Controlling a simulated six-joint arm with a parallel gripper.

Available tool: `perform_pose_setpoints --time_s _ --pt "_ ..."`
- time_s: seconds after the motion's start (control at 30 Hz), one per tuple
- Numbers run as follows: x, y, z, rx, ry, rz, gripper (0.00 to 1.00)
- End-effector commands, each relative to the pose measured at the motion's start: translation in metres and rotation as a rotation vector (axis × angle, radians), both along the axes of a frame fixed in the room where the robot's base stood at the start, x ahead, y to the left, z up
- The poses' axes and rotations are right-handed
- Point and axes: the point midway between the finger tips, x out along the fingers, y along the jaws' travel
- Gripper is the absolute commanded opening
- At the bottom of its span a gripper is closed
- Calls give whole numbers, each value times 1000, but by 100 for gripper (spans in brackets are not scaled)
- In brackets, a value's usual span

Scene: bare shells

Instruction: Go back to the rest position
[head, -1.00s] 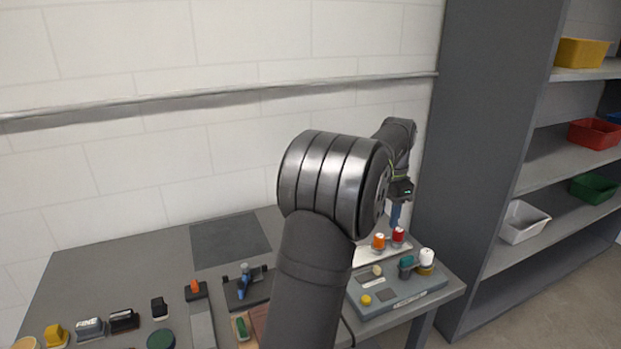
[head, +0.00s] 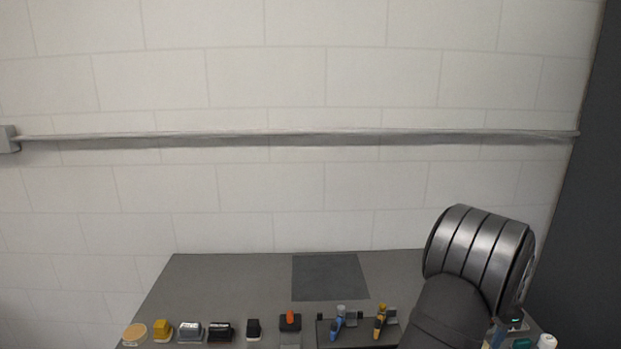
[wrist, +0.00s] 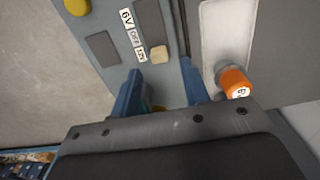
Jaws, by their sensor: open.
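My gripper (wrist: 161,90) shows in the wrist view with its two blue fingers apart. It is over a grey-blue panel (wrist: 92,18) labelled 6V, OFF and 12V. A beige knob (wrist: 159,53) lies just beyond the fingertips, and nothing is clearly gripped. A small yellowish part shows low between the fingers, mostly hidden by the gripper body. In the head view my arm's dark links fill the lower right, and the fingers cannot be made out.
The dark mat (head: 330,277) is bare.

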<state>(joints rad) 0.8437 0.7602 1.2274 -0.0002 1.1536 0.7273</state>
Motion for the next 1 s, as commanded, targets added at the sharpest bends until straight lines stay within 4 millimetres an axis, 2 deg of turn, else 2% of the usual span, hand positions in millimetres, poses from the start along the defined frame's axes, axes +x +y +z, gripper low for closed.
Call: perform_pose_setpoints --time_s 0.1,0.27,0.77,0.87,1.0 --pt "0 0 -18 2 1 0 42" --pt "0 0 -32 1 0 0 42" --pt "0 3 -28 0 -1 0 42" --pt "0 -1 -21 -1 -1 -1 42" --pt "0 -1 2 -3 -3 0 42"
